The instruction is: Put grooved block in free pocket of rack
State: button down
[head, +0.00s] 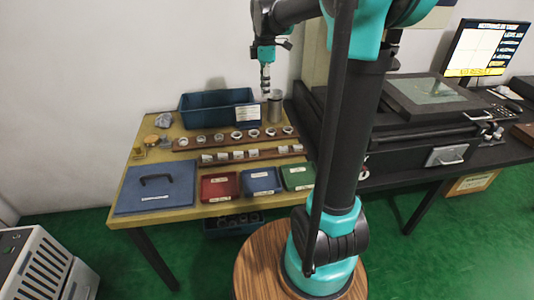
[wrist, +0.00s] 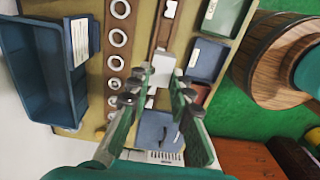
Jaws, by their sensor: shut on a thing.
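My gripper (head: 266,84) is above the table's back half in the head view. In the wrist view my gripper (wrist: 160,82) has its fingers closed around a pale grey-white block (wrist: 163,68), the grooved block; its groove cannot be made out. The front wooden rack (head: 190,161) holds a row of small white blocks, with a wider gap right of its middle that looks like a free pocket (head: 268,153). In the wrist view this rack (wrist: 164,32) runs behind the held block, and the fingers hide part of it.
A second wooden rack (head: 183,144) with several rings lies behind. A blue bin (head: 205,103) and a metal cup (head: 275,106) stand at the back. Red (head: 219,187), blue (head: 261,181) and green (head: 297,177) trays and a blue handled lid (head: 150,193) line the front.

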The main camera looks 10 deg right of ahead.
aim_at(267, 154)
jog(key=f, duration=1.7)
jog(key=s+f, duration=0.1)
jog(key=f, duration=0.7)
jog(key=shift+s+d+f, duration=0.1)
jog(key=shift+d+f, duration=0.05)
jog(key=c, duration=1.4)
grip_release()
jog(key=shift+f, duration=0.1)
jog(key=shift+o, duration=0.2)
notch_tip(267, 154, up, 12)
jog(key=s+d+f+m+t, duration=0.2)
jog(key=s+m, duration=0.7)
jog(key=s, duration=0.2)
jog(key=s+d+f+m+t, duration=0.2)
jog(key=s+f+m, duration=0.1)
jog(key=s+m, duration=0.6)
jog(key=shift+s+f, duration=0.3)
jog(key=shift+s, duration=0.7)
